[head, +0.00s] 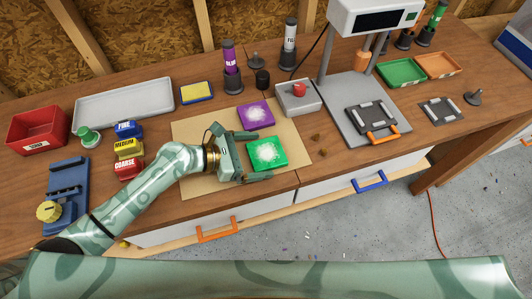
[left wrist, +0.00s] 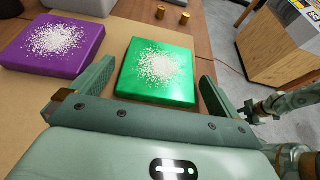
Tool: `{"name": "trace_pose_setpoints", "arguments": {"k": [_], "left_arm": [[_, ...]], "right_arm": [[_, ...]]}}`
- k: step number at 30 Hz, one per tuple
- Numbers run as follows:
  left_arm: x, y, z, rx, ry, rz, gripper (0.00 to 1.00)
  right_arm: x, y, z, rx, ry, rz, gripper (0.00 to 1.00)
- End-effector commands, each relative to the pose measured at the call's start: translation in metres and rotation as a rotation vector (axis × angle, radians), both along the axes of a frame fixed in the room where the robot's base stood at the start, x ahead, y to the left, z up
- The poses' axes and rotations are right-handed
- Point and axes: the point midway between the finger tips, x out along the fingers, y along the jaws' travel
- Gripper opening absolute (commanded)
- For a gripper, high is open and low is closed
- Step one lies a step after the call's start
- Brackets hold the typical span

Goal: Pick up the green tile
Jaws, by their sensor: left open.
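The green tile (head: 266,153) lies flat on a tan board (head: 190,131) on the bench, with white powder on its top. My left gripper (head: 262,156) is open, its two fingers on either side of the green tile. In the left wrist view the green tile (left wrist: 157,72) sits between the open fingers (left wrist: 155,80), with its near edge close to the palm. I cannot tell whether the fingers touch it. A purple tile (head: 256,113), also powdered, lies just behind the green one; it also shows in the left wrist view (left wrist: 50,43).
A grey box with a red knob (head: 298,97) stands behind right of the tiles. Coloured sanding blocks (head: 129,148) sit left of the board. Small brown pieces (head: 318,139) lie right of the board, near the front edge.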

Motion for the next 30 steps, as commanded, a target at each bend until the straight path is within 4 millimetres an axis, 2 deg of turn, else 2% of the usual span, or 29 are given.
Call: {"name": "trace_pose_setpoints", "arguments": {"k": [7,8,12,23,26,30], "left_arm": [[0.001,-0.003,-0.001,0.001,0.0,0.001,1.0],[0.001,-0.003,-0.001,0.001,0.0,0.001,0.94],[0.001,-0.002,-0.001,0.001,0.0,0.001,0.56],[0.001,-0.002,0.004,0.001,-0.002,0.0,0.56],[0.002,-0.002,0.014,0.0,-0.004,-0.001,0.56],[0.002,-0.002,0.042,0.001,-0.007,-0.001,0.57]], "right_arm": [[0.012,0.002,0.0,0.004,-0.019,0.0,0.36],[0.015,0.002,0.0,0.003,-0.022,0.0,0.36],[0.018,0.0,0.0,0.001,-0.029,0.001,0.36],[0.016,-0.004,0.002,-0.004,-0.026,0.001,0.36],[0.016,-0.005,0.007,-0.005,-0.026,0.001,0.36],[0.018,-0.005,0.021,-0.006,-0.03,0.001,0.36]]}}
